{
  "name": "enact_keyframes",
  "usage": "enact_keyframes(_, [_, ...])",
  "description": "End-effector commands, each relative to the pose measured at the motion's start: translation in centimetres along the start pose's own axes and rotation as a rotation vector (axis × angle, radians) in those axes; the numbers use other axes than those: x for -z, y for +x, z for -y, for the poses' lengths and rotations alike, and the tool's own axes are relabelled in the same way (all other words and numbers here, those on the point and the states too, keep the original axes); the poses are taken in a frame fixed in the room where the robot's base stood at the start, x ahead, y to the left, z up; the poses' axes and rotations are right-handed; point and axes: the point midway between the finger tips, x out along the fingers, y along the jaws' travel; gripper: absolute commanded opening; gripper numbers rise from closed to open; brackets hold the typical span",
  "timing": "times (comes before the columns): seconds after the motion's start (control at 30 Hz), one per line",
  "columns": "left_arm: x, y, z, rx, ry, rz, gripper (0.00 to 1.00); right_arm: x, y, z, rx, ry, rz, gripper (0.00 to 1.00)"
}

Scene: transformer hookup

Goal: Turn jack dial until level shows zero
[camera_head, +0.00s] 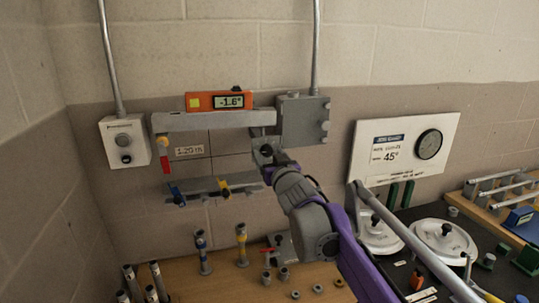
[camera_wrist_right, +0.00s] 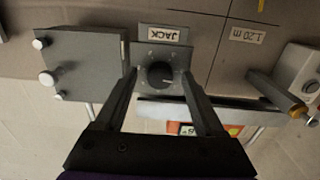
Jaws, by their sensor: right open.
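The jack dial (camera_wrist_right: 159,74) is a dark round knob on a grey plate under a JACK label (camera_wrist_right: 163,34) in the right wrist view. My right gripper (camera_wrist_right: 159,82) is open, with one finger on each side of the dial. I cannot tell whether the fingers touch it. In the head view my right gripper (camera_head: 264,150) is at the wall below the grey beam (camera_head: 190,122) and hides the dial. The orange level (camera_head: 200,102) lies on the beam, and its display reads -1.6°. My left gripper is not in view.
A grey box (camera_head: 302,118) with a conduit is right of the beam. A white switch box (camera_head: 122,142) is at left. A lower rail (camera_head: 205,187) hangs under the beam. The wooden bench (camera_head: 225,285) holds several posts and rings. A white panel (camera_head: 400,150) is on the right.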

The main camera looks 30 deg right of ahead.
Motion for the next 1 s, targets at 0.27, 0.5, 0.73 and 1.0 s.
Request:
enact_keyframes(0.27, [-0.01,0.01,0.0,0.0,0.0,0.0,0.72,-0.04,0.08,0.01,0.0,0.0,0.0,0.67])
enact_keyframes(0.5, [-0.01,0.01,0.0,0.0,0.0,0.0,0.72,-0.03,0.06,0.0,0.0,0.001,0.0,0.24])
enact_keyframes(0.73, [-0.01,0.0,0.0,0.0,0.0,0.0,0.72,-0.03,0.05,0.01,0.0,0.001,0.0,0.0])
enact_keyframes(1.0, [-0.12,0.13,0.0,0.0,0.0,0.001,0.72,-0.07,0.05,0.01,0.0,0.033,0.0,0.0])
